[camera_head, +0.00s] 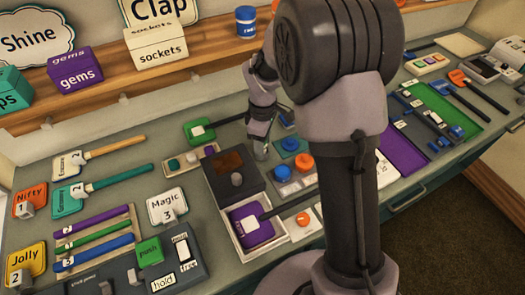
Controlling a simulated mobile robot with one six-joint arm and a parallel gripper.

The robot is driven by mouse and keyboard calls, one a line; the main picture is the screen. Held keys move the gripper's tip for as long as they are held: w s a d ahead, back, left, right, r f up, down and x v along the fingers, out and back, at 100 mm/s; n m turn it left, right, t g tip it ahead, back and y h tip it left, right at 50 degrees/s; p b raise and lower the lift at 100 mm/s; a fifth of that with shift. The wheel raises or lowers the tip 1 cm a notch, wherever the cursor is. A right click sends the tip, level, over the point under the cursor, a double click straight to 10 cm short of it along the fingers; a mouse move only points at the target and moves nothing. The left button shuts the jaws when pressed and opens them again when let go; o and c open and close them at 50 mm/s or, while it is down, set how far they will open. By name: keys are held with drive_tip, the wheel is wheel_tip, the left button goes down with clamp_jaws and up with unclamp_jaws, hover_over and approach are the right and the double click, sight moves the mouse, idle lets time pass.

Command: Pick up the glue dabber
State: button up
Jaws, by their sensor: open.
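No object here carries a label I can read as glue dabber, so I cannot tell which one it is. A purple block with a dark handle (250,224) sits in a white open tray (247,246). My gripper (261,151) points down above the bench behind the dark box and looks empty. Its jaws are small in view but open. My arm hides much of the middle of the bench.
A dark box with a knob (226,163) stands beside my gripper. Orange and blue knobs (304,163) are to its right. Wooden-handled and green-handled tools (118,147) lie at left. A shelf (100,85) with boxes runs along the back.

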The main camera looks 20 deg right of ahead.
drive_tip(key=shift+r, duration=0.1)
drive_tip(key=shift+c, duration=0.2)
clamp_jaws()
